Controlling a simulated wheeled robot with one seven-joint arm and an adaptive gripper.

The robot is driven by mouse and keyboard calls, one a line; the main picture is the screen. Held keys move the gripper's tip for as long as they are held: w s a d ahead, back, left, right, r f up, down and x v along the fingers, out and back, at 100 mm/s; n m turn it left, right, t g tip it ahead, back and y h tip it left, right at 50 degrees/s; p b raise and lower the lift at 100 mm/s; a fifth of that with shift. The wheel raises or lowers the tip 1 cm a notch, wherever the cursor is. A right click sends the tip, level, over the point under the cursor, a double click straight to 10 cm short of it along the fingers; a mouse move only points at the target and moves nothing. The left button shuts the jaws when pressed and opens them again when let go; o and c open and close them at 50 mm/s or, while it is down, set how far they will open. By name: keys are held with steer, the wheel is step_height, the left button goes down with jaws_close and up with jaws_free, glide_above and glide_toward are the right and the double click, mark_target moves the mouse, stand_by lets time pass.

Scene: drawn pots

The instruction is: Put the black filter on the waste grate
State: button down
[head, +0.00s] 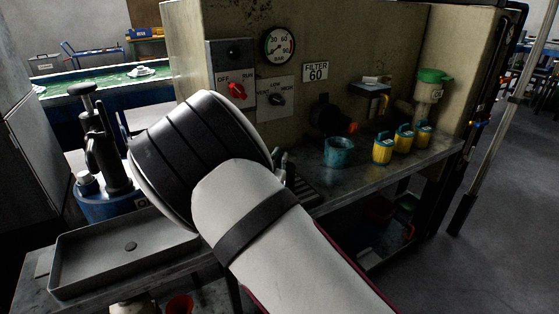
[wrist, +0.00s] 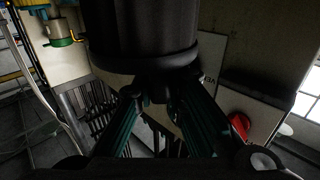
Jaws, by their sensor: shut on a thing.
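The black filter (wrist: 145,35) is a dark cylinder with a wider rim at the top middle of the wrist view. My gripper (wrist: 155,92) is shut on it. In the head view my arm hides the filter and most of the gripper; only a small piece of the gripper (head: 281,162) shows past the wrist. The waste grate (head: 303,188) shows as dark slats on the bench just right of my wrist. It also shows as dark bars in the wrist view (wrist: 92,108), below the filter's left side in the picture. I cannot tell whether the filter touches it.
A teal cup (head: 338,152) and several yellow-and-teal containers (head: 382,149) stand on the bench to the right. A black fitting (head: 322,113) juts from the panel behind. A grey tray (head: 120,253) and a blue pump (head: 105,200) are at the left.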

steer(key=shift+f, duration=0.15)
steer(key=c, duration=1.7)
jaws_free()
steer(key=shift+o, duration=0.2)
steer(key=s+a, duration=0.2)
steer(key=s, duration=0.9)
steer(key=shift+s+p, duration=0.4)
steer(key=shift+p, duration=0.05)
steer(key=shift+a, duration=0.1)
